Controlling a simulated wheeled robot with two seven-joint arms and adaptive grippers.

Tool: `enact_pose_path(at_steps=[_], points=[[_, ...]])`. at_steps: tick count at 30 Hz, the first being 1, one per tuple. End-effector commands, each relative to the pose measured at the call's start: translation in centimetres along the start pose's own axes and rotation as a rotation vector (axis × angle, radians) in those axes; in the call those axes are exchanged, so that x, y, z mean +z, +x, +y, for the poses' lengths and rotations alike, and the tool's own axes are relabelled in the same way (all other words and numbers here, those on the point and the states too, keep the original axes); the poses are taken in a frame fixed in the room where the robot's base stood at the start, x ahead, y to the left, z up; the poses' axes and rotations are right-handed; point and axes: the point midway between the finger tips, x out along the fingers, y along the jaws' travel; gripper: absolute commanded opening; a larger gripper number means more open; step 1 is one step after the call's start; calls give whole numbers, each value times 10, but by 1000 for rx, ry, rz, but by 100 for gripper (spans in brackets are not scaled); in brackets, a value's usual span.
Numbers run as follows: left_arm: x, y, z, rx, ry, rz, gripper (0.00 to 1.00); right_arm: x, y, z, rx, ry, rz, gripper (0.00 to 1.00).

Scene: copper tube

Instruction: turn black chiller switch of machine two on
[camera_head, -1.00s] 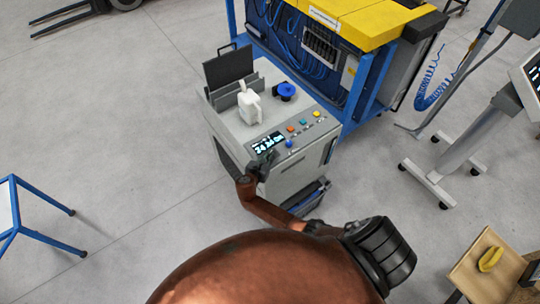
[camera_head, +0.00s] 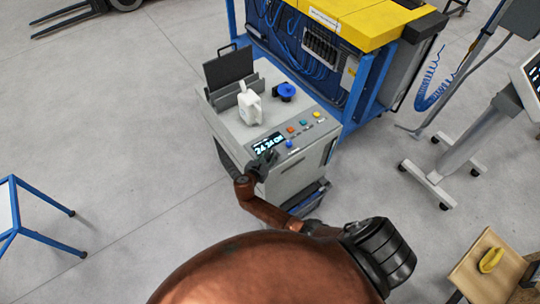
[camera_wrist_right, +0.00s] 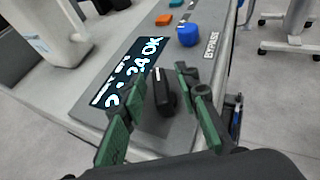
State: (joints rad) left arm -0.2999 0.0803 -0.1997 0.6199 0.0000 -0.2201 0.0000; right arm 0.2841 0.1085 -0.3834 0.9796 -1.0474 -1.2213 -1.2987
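The chiller machine (camera_head: 225,122) is a grey cabinet with a sloped control panel, in the middle of the head view. In the right wrist view its black switch (camera_wrist_right: 163,92) stands up from the panel below a lit display (camera_wrist_right: 128,72). My right gripper (camera_wrist_right: 161,84) is open, with one green-padded finger on each side of the switch. The switch is between the fingers, with gaps visible on both sides. In the head view my right gripper (camera_head: 265,161) is at the panel's front edge and hides the switch. My left gripper is not in view.
A blue knob (camera_wrist_right: 188,34) marked BYPASS sits beside the display. Orange and teal buttons lie farther along the panel. A white jug (camera_head: 249,105) and a blue valve (camera_head: 286,91) stand on top.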

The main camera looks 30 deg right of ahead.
Motion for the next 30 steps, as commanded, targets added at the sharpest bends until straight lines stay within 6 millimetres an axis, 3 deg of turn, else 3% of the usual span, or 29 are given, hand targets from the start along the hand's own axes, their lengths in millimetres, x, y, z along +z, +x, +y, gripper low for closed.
enact_pose_path(at_steps=[8,21,30], points=[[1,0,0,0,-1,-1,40,-1,-11,0,1,1,1,29],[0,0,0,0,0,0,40,-1,-96,0,1,2,2,29],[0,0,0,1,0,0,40,0,-120,0,-1,-1,0,29]])
